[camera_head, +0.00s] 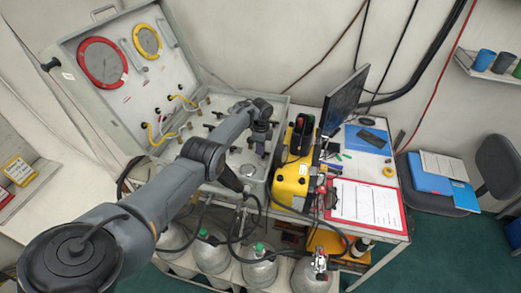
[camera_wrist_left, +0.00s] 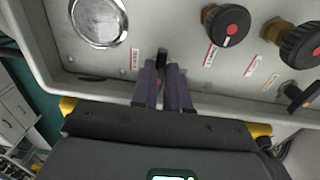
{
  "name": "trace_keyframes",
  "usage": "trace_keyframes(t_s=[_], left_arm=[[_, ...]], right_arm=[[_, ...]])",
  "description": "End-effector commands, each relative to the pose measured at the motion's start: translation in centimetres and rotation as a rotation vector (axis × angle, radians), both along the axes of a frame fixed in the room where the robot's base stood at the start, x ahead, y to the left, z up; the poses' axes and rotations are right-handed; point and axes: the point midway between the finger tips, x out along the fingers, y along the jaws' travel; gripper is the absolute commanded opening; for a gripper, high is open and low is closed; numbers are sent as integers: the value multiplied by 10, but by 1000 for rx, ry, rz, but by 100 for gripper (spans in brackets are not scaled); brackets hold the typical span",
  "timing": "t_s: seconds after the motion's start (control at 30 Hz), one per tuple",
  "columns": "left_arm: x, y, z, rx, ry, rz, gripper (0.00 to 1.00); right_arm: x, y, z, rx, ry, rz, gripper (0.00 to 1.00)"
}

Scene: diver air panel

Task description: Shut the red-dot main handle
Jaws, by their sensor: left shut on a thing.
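The panel (camera_wrist_left: 180,25) is a pale metal face in an open case. My left gripper (camera_wrist_left: 163,72) is shut on a small black handle (camera_wrist_left: 162,54) near the panel's front edge, and the handle's tip stands out past the fingertips. A small reddish spot shows between the fingers; most of the handle is hidden there. In the head view my left gripper (camera_head: 260,148) is over the right part of the panel, and the handle cannot be made out. My right gripper is not in view.
In the wrist view a round gauge (camera_wrist_left: 99,22) is left of the fingers. A black knob (camera_wrist_left: 228,24) and a larger knob (camera_wrist_left: 303,44) are to the right. In the head view a yellow case (camera_head: 290,183) stands close right, and gas cylinders (camera_head: 258,268) stand below.

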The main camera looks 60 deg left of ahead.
Motion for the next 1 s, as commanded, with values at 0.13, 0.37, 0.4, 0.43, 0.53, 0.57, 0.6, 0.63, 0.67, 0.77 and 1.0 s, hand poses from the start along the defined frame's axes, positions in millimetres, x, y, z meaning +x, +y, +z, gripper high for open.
trace_keyframes(t_s=[0.13,0.37,0.4,0.43,0.53,0.57,0.6,0.63,0.67,0.77,1.0], left_arm=[[0,0,-1,0,0,-11,0],[0,-1,-1,0,0,-12,0],[0,0,-1,0,0,-12,0],[0,-1,-1,0,0,-12,0],[0,0,-1,0,0,-11,30],[0,0,-1,0,0,-11,34],[0,0,-1,0,0,-11,40],[0,0,-1,0,0,-11,40],[0,0,-1,0,0,-11,40],[0,0,0,0,0,-10,40],[1,0,7,0,-1,-10,40]], right_arm=[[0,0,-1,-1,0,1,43],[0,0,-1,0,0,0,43],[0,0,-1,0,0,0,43],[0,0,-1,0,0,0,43],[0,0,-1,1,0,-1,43],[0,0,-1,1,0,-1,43],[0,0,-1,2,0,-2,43],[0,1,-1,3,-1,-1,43],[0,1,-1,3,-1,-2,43],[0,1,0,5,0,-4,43],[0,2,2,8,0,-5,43]])
